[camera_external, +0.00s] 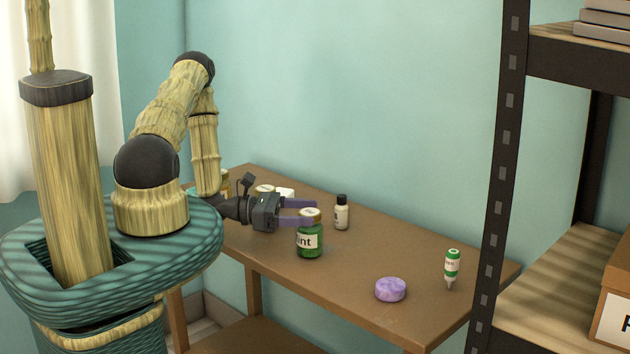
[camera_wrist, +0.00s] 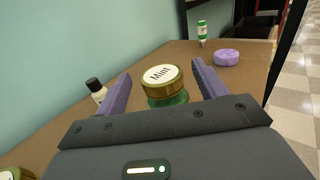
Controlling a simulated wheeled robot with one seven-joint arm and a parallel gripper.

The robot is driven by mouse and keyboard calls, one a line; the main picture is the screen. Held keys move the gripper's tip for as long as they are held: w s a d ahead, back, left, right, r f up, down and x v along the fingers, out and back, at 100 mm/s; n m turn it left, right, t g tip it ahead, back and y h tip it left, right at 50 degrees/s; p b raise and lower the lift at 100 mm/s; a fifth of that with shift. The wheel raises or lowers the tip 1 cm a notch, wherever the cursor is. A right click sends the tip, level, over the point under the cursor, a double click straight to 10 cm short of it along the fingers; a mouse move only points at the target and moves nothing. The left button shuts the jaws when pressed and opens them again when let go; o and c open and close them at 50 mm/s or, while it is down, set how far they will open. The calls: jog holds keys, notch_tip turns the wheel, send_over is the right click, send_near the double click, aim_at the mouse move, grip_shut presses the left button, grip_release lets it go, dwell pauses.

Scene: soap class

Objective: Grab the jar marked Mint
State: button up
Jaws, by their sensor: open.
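The Mint jar (camera_external: 309,243) is green with a gold-rimmed lid and a white label, and it stands upright on the brown table. In the wrist view its lid (camera_wrist: 162,80) reads "Mint" and lies between the two purple fingers. My gripper (camera_external: 308,213) is open, with its fingers reaching to the jar's upper part; in the wrist view the open fingers (camera_wrist: 161,84) stand on either side of the lid, with a visible gap on each side. The jar's lower body is partly hidden in the wrist view.
A white bottle with a black cap (camera_external: 341,213) stands behind the jar, near my left finger in the wrist view. A purple soap (camera_external: 390,289) and a green-white bottle (camera_external: 452,267) are farther right on the table (camera_external: 400,250). Other jars sit behind my gripper. A dark-framed shelf (camera_external: 500,180) stands at right.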

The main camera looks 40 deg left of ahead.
aim_at(318, 213)
jog(key=x, duration=0.3)
jog(key=shift+w+d+p, duration=0.15)
jog(key=shift+d+p, duration=0.15)
jog(key=c, duration=1.3)
jog(key=shift+o, duration=0.2)
jog(key=shift+r, duration=0.2)
notch_tip(318, 213, up, 10)
jog(key=shift+f, duration=0.15)
